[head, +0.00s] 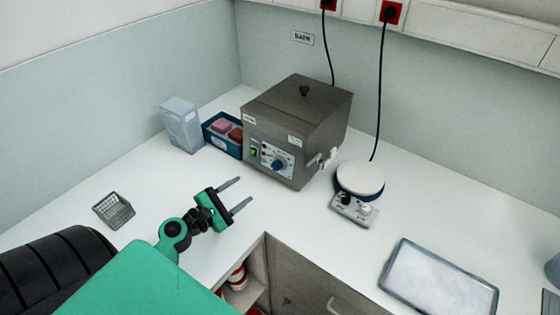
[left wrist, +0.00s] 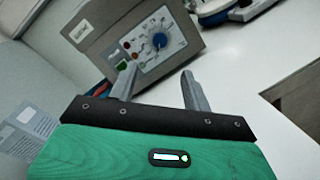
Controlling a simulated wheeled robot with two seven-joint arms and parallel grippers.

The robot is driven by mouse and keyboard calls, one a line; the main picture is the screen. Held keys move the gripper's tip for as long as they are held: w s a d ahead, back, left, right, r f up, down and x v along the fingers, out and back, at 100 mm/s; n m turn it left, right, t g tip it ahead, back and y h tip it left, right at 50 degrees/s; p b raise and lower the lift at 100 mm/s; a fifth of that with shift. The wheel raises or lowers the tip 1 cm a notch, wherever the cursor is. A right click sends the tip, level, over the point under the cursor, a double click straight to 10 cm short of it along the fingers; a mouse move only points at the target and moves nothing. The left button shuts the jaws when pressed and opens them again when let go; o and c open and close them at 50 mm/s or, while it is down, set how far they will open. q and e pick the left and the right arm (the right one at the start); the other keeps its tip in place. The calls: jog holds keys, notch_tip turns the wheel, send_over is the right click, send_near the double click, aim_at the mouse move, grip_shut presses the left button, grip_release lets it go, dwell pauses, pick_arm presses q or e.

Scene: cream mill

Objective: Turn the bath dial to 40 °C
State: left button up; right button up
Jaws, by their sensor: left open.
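The bath (head: 298,120) is a grey metal box with a black-knobbed lid, standing on the white counter against the back wall. Its front panel carries a blue dial (head: 278,166), which also shows in the left wrist view (left wrist: 159,40). A scale surrounds the dial, but its numbers and the pointer setting are too small to read. My left gripper (head: 239,194) is open and empty, in front of the bath and lower left of the dial. Its fingers point toward the bath and are apart from the dial. My right gripper is not in view.
A green switch (head: 254,151) sits left of the dial, and a tap (head: 328,158) juts out at the bath's right. A white-topped stirrer (head: 360,178), a blue bin (head: 222,135), a box (head: 181,125), a wire rack (head: 114,211) and a tray (head: 388,284) stand around.

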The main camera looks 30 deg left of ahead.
aim_at(274, 168)
pick_arm(q)
jog(key=shift+w+r, duration=0.15)
jog(key=shift+w, duration=0.2)
jog(key=p+x, duration=0.2)
jog(key=x, duration=0.1)
jog(key=shift+w+d+r, duration=0.2)
jog(key=shift+w+r, duration=0.05)
jog(key=shift+w, duration=0.05)
jog(key=p+x, duration=0.2)
jog(key=x, duration=0.5)
jog(key=shift+f, duration=0.15)
jog(key=shift+w+d+f+p, duration=0.1)
jog(key=shift+w+d+p, duration=0.1)
jog(key=shift+w+p, duration=0.35)
jog(key=shift+w, duration=0.25)
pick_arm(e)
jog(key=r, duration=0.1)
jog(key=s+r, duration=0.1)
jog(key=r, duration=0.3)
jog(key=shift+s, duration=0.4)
pick_arm(q)
jog(key=c, duration=1)
